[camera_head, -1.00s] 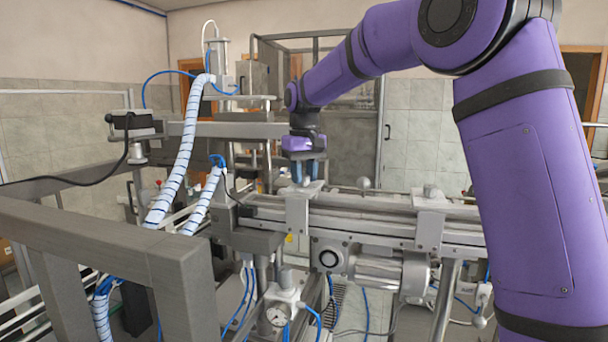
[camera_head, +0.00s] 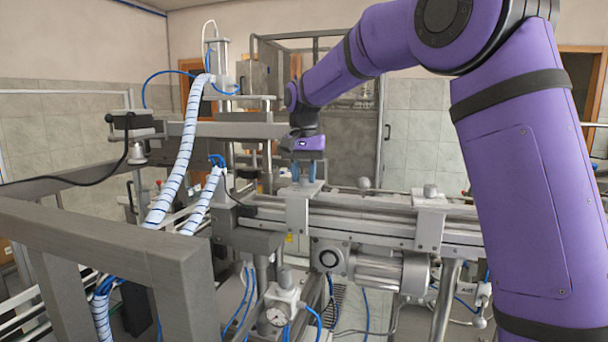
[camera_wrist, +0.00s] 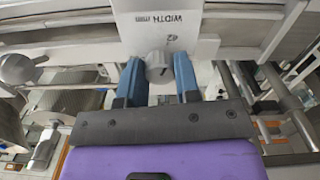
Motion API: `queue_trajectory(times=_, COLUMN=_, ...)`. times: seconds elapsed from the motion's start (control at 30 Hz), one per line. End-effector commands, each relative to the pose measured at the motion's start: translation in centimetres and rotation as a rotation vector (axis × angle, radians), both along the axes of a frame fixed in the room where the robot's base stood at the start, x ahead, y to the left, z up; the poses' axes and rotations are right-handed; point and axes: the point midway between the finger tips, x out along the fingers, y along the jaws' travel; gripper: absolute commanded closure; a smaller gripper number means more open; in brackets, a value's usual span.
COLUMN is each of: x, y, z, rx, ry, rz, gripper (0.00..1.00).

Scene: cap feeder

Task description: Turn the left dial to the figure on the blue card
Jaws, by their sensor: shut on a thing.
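My gripper (camera_head: 308,172) points down with blue fingers shut on the left dial (camera_wrist: 159,67), a small light grey knob. The knob sits between the fingertips in the wrist view, with a dark mark on its face. It stands on a pale plate (camera_wrist: 150,18) marked "WIDTH mm", with a small figure below that I cannot read surely. In the head view the fingers largely hide the knob above its bracket (camera_head: 297,212). I cannot make out a blue card in either view.
A second grey knob (camera_head: 430,190) stands on another bracket to the right along the rail (camera_head: 365,226). A round metal ball knob (camera_head: 364,183) lies between them. A striped hose (camera_head: 186,150) rises left of my gripper, and a thick grey frame (camera_head: 120,245) stands in front.

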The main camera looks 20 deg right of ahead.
Motion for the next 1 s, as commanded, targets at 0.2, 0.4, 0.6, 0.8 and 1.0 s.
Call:
queue_trajectory(times=0.2, x=0.1, y=0.0, z=0.2, rx=0.0, ry=-0.006, rz=-0.011, gripper=0.93)
queue_trajectory(times=0.4, x=0.1, y=0.0, z=0.2, rx=0.0, ry=-0.006, rz=-0.011, gripper=0.93)
queue_trajectory(times=0.6, x=0.1, y=0.0, z=0.2, rx=0.001, ry=-0.005, rz=-0.011, gripper=0.44)
queue_trajectory(times=0.8, x=0.0, y=0.0, z=0.1, rx=0.001, ry=-0.003, rz=-0.011, gripper=0.44)
queue_trajectory(times=1.0, x=0.1, y=0.0, z=1.2, rx=0.001, ry=-0.005, rz=-0.011, gripper=0.44)
